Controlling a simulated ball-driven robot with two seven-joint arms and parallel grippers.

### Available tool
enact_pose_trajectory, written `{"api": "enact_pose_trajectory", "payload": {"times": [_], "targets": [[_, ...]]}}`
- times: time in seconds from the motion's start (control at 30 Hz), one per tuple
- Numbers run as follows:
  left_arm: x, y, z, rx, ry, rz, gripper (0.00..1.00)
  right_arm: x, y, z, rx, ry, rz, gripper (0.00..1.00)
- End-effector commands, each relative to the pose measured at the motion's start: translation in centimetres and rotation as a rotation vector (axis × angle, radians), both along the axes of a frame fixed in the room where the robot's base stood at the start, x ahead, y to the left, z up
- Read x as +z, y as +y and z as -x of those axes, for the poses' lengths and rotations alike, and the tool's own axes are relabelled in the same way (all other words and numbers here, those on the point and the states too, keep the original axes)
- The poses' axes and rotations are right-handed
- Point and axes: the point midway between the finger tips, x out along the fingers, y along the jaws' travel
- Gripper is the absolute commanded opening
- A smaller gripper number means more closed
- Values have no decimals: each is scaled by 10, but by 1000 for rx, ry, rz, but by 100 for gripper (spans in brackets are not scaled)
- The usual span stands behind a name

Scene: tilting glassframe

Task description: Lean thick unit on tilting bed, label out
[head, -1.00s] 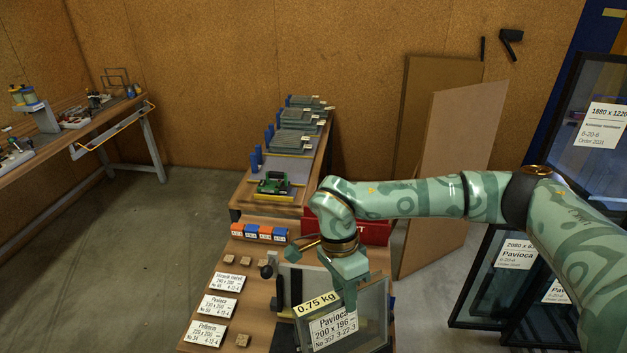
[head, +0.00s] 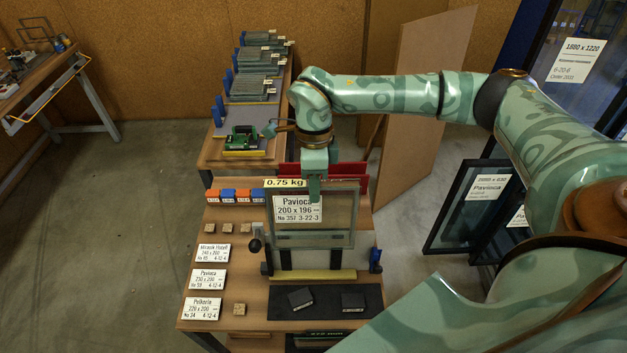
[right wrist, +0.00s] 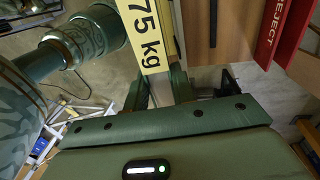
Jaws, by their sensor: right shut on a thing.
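The glass unit (head: 335,222) is a grey-framed pane with a white Pavioca 200 x 196 label facing the head camera and a yellow 0.75 kg tag at its top. My right gripper (head: 315,188) is shut on its top edge, from above. The unit hangs nearly upright in front of the tilting bed (head: 365,245), a grey board with dark uprights and a yellow ledge (head: 315,275). Its lower edge shows above the ledge; I cannot tell whether its back touches the bed. The right wrist view shows the yellow tag (right wrist: 143,35) near the fingers. My left gripper is out of view.
A dark mat (head: 325,302) with two small black blocks lies in front of the bed. Label cards (head: 207,280) and wooden cubes lie left. Orange and blue blocks (head: 228,196) stand behind them. A red bin (head: 360,172) is behind the unit. Framed panes (head: 480,195) lean at right.

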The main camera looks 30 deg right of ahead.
Motion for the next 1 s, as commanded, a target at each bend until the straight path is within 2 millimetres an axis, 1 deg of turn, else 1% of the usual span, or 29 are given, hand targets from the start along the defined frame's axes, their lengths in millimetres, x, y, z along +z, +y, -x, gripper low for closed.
{"api": "enact_pose_trajectory", "payload": {"times": [0.13,1.0], "targets": [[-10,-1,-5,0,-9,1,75,-15,1,-1,1,-2,-1,0],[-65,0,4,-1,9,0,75,-110,0,-1,1,-1,-1,0]]}}
